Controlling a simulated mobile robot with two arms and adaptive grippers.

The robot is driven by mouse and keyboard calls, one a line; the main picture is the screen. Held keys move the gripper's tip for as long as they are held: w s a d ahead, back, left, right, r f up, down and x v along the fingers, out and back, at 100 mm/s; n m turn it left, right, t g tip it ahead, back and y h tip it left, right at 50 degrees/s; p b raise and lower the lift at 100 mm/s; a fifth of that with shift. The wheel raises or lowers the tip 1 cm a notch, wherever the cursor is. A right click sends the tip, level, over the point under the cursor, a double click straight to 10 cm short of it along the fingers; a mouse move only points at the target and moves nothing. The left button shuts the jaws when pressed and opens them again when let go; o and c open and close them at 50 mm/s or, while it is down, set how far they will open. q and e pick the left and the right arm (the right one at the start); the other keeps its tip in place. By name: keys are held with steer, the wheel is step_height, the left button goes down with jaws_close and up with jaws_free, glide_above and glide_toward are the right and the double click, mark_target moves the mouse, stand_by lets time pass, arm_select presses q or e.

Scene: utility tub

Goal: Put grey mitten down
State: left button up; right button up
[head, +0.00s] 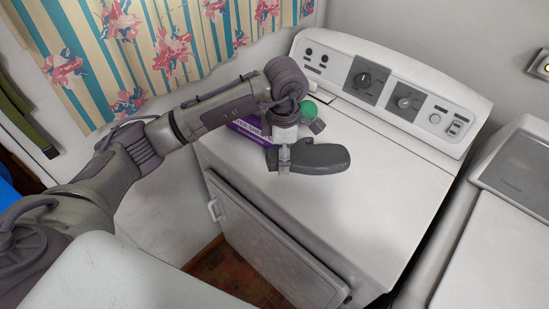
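The grey mitten (318,160) is over the white top of the front-loading machine (370,200), near its left edge, with its rounded end to the right. My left gripper (284,160) comes down at the mitten's left end, and its fingers appear closed on it. I cannot tell whether the mitten touches the top or hangs just above it. The gripper hides part of the mitten's left end. My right gripper is not in view.
A purple box (243,129) with white lettering and a green round object (308,110) are behind my gripper, partly hidden. The machine's control panel (385,90) rises at the back. The top is clear to the right and front. A second white appliance (500,240) stands at right.

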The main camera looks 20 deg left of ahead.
mark_target(271, 149)
arm_select(q)
steer(key=a, duration=0.1)
steer(key=a+f, duration=0.2)
steer(key=shift+w+a+p, duration=0.15)
steer(key=shift+w+p, duration=0.15)
steer(key=shift+p, duration=0.05)
step_height(271, 149, down, 4)
steer(key=shift+f+p, duration=0.1)
steer(key=shift+p, duration=0.7)
steer(key=o, duration=1.1)
steer(key=shift+o, duration=0.2)
